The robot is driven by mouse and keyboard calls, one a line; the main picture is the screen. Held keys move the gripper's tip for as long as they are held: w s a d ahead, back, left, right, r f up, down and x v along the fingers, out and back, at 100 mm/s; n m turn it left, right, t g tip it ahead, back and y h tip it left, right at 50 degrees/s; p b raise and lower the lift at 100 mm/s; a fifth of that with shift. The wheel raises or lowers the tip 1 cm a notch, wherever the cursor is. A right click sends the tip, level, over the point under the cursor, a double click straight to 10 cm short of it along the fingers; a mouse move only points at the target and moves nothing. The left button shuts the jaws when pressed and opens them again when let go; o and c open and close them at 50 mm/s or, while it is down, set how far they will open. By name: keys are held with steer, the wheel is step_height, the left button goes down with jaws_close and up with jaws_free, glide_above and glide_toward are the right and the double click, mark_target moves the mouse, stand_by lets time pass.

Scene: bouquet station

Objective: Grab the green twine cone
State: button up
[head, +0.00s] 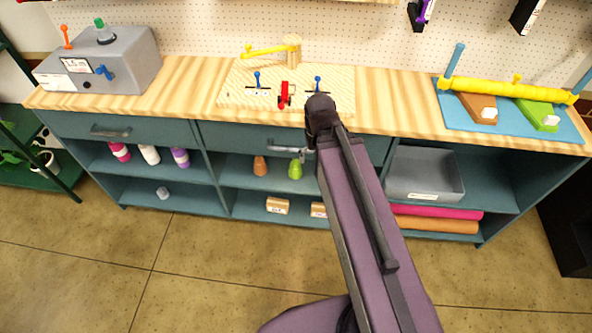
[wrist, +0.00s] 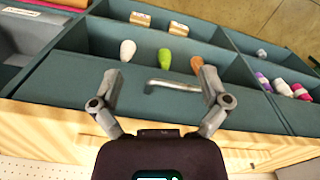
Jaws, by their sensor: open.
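The green twine cone (head: 295,169) stands upright on the upper open shelf below the middle drawer. It also shows in the wrist view (wrist: 164,56), between a white cone (wrist: 127,51) and a brown cone (wrist: 196,64). My gripper (wrist: 160,76) is open and empty, its two fingers spread apart. In the wrist view the green cone appears between the fingertips but farther off, beyond the drawer handle (wrist: 173,85). In the head view my arm hides most of the gripper and the white cone.
The drawer front and countertop (head: 190,97) lie close to my gripper. Small labelled boxes (head: 277,205) sit on the lower shelf. Coloured spools (head: 150,154) stand in the left bay, and a grey bin (head: 424,175) in the right bay. The floor in front is clear.

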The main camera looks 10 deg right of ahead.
step_height(320, 180, down, 35)
steer(key=w+b, duration=0.2)
steer(key=b, duration=3.3)
steer(key=m+t+h+b, duration=0.6)
steer(key=m+h+b, duration=0.6)
steer(key=m+b, duration=0.1)
glide_toward(292, 167)
steer(key=shift+f, duration=0.1)
steer(key=shift+d, duration=0.15)
steer(key=b+x, duration=0.3)
steer(key=x, duration=0.4)
steer(key=shift+w+f, duration=0.1)
steer(key=shift+f, duration=0.05)
steer(key=shift+w+d+f, duration=0.15)
steer(key=shift+w+d, duration=0.15)
steer(key=shift+d, duration=0.3)
